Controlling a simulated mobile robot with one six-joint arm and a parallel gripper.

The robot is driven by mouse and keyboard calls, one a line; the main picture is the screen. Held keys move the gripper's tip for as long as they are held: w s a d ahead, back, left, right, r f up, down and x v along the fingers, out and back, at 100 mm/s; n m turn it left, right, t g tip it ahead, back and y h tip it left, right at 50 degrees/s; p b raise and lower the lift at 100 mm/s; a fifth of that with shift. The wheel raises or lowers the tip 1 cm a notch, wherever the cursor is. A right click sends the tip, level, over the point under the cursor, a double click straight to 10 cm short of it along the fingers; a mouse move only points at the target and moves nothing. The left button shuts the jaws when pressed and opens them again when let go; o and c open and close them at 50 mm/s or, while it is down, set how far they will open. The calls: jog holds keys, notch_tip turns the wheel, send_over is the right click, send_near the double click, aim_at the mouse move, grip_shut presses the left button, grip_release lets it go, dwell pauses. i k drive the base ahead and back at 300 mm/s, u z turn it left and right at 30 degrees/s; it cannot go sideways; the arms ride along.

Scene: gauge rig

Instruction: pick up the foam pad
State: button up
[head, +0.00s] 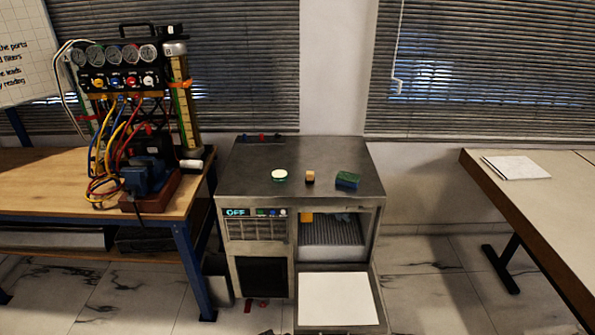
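My gripper is not clearly seen in the head view.
The cabinet's lower right door (337,299) hangs open flat, showing a ribbed compartment (332,232) with a yellow item (306,217). A wooden bench (60,180) with a gauge rig (120,75) stands left. A table (540,200) with paper (515,167) stands right.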

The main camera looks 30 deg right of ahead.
aim_at(310, 175)
jog(key=u, duration=0.3)
jog(key=i, duration=0.9)
jog(key=u, duration=0.35)
